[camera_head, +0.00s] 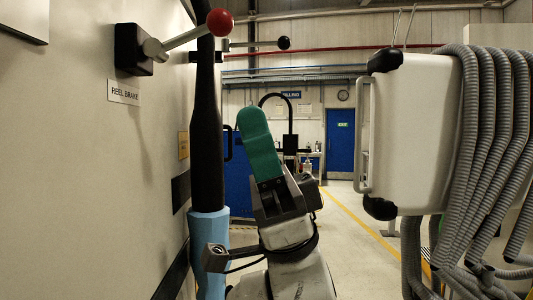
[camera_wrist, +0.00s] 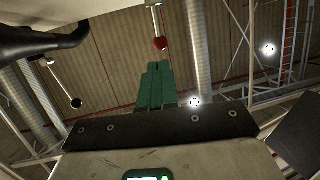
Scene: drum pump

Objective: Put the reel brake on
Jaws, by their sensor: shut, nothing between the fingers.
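The reel brake lever has a red ball (camera_head: 220,22) on a metal rod, which slants up to the right from a black pivot block (camera_head: 133,48) on the left panel. A label reading REEL BRAKE (camera_head: 124,91) sits below the block. My gripper (camera_head: 252,115), with green fingers, is shut and empty. In the head view it points up, below and slightly right of the red ball, with a gap. In the wrist view the fingertips (camera_wrist: 158,66) lie just below the red ball (camera_wrist: 160,43) in the picture. I cannot tell the depth between them.
A second lever with a black ball (camera_head: 284,43) is beyond the red one; it also shows in the wrist view (camera_wrist: 77,103). A black upright pipe with a blue sleeve (camera_head: 209,240) stands left of my arm. Grey hoses (camera_head: 480,130) hang on the right.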

